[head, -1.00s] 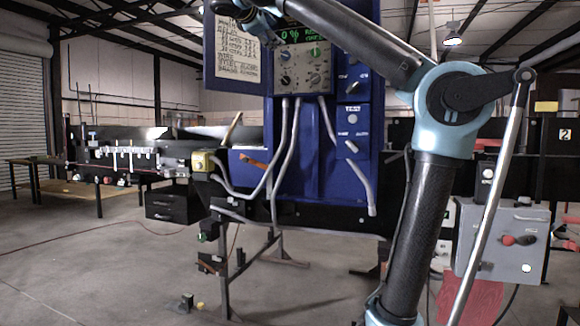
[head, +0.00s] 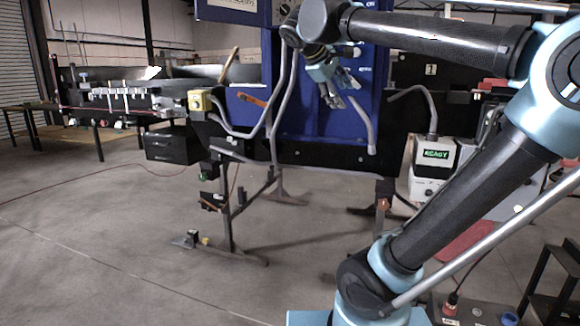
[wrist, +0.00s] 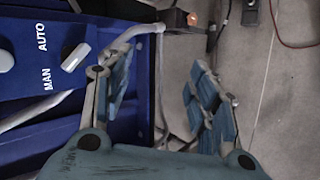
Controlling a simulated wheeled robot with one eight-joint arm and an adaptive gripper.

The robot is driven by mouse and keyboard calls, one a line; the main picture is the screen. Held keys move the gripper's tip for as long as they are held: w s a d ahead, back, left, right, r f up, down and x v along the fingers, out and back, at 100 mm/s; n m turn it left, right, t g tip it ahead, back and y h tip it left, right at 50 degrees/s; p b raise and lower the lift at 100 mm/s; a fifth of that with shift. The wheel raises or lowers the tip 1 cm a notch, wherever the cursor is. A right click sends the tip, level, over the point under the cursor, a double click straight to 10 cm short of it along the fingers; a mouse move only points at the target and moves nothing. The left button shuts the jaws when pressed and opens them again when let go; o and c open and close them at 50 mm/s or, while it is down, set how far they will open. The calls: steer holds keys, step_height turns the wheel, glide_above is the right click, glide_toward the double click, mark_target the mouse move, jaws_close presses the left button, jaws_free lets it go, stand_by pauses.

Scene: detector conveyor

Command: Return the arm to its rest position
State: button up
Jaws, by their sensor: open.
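My gripper (head: 343,92) hangs at the upper middle of the head view, in front of the blue control cabinet (head: 308,125). It is open and empty, with its fingers pointing down and to the right. My arm is bent, reaching up from the lower right and across to the left. In the wrist view the two blue-padded fingers (wrist: 165,95) stand apart with nothing between them. The cabinet (wrist: 30,125), with its AUTO/MAN switch (wrist: 76,57), is to the left of the fingers there.
A yellow box (head: 200,101) sits on the conveyor frame left of the cabinet. A white box reading READY (head: 434,157) is to the right, behind my arm. A black stool (head: 550,285) stands at the lower right. The concrete floor (head: 110,250) at left is mostly clear.

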steer(key=s+d+f+m+g+y, duration=0.1)
steer(key=s+f, duration=0.5)
steer(key=f, duration=0.8)
steer(key=s+d+f+m+g+y, duration=0.1)
steer(key=s+f+m, duration=0.4)
steer(key=f, duration=0.9)
steer(key=s+d+f+m+g+y, duration=0.2)
steer(key=s+f, duration=0.6)
steer(key=f, duration=0.6)
steer(key=m+y, duration=0.1)
steer(key=y, duration=0.1)
steer(key=shift+s+f+m+g+y, duration=0.15)
steer(key=shift+f+m+g+y, duration=0.15)
steer(key=shift+m+y, duration=0.1)
steer(key=shift+r, duration=0.1)
steer(key=shift+c, duration=0.6)
